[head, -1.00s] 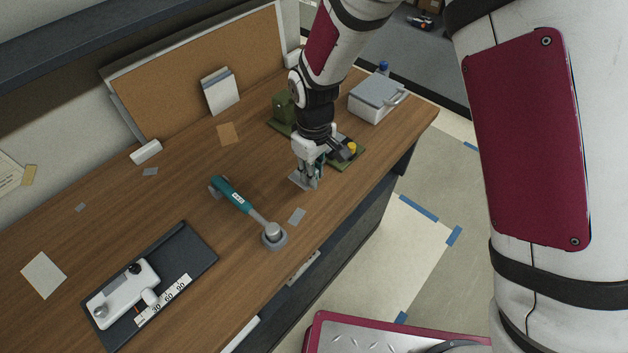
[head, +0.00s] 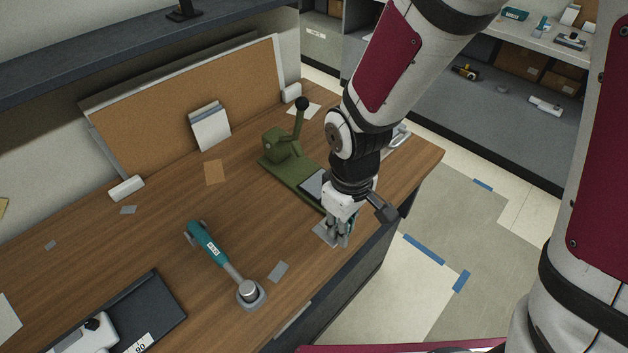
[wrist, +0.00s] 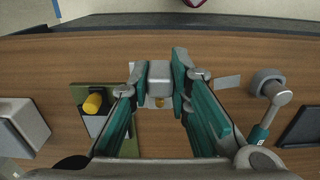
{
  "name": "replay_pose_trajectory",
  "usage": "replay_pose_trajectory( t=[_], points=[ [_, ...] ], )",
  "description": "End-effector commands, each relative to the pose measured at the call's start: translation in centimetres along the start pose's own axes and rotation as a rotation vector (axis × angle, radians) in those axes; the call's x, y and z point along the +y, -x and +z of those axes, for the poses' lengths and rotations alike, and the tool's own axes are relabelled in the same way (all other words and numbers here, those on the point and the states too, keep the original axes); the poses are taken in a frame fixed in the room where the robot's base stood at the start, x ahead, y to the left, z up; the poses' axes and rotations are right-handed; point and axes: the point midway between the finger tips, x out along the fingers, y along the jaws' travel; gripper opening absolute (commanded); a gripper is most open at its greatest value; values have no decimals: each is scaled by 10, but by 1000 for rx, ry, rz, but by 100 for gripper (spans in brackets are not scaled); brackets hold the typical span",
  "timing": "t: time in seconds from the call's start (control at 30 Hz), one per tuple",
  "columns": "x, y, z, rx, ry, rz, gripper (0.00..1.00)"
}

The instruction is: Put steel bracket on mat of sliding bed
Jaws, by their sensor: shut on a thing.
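My gripper (head: 340,238) is shut on the steel bracket (wrist: 160,76), a grey piece between the fingertips in the wrist view. In the head view the bracket's flat grey plate (head: 325,233) shows beside the fingers, near the table's front edge. I cannot tell its exact height above the wood. The green press (head: 283,150) with a black-knobbed lever stands behind. In the wrist view the green base and yellow knob (wrist: 93,103) lie left of my fingers.
A black tray (head: 140,305) with a white device is at lower left. A grey case (head: 398,138) is partly hidden behind my arm.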

Motion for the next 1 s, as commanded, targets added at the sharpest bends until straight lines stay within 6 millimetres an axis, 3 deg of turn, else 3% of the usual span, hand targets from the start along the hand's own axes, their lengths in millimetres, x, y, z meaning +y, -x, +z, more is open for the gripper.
replay_pose_trajectory(
  t=[0.17,0.7,1.0],
  points=[
    [15,-3,-9,1,-12,0,0],
    [98,-15,-100,1,-10,1,0],
    [108,-22,-111,-1,-8,-1,0]
  ],
)
